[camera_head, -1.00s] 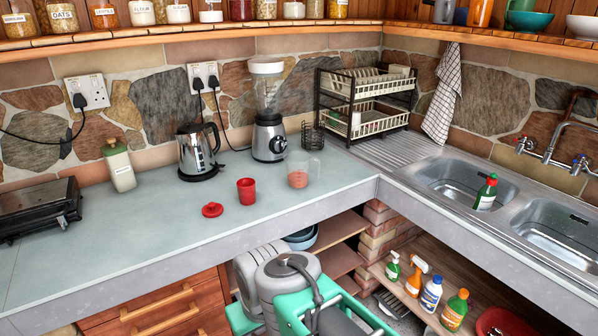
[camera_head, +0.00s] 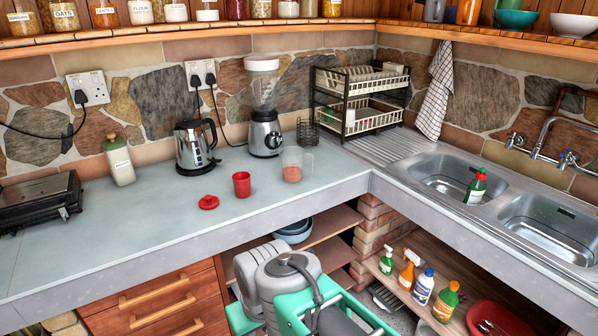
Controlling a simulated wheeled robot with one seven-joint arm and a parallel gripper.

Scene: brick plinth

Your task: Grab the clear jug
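The clear jug (camera_head: 292,163) stands upright on the grey-green worktop (camera_head: 130,235), near its right end. It is see-through with a handle on its right side, and something reddish shows in its lower part. My folded arm (camera_head: 290,285), grey and teal, shows at the bottom middle, below and in front of the worktop edge. My gripper's fingertips are not in view. Nothing is seen touching the jug.
A red cup (camera_head: 242,184) and red lid (camera_head: 208,202) stand left of the jug. A blender (camera_head: 265,135), wire holder (camera_head: 307,132) and kettle (camera_head: 195,148) stand behind. A dish rack (camera_head: 360,98) and sinks (camera_head: 445,175) are right. The front left worktop is clear.

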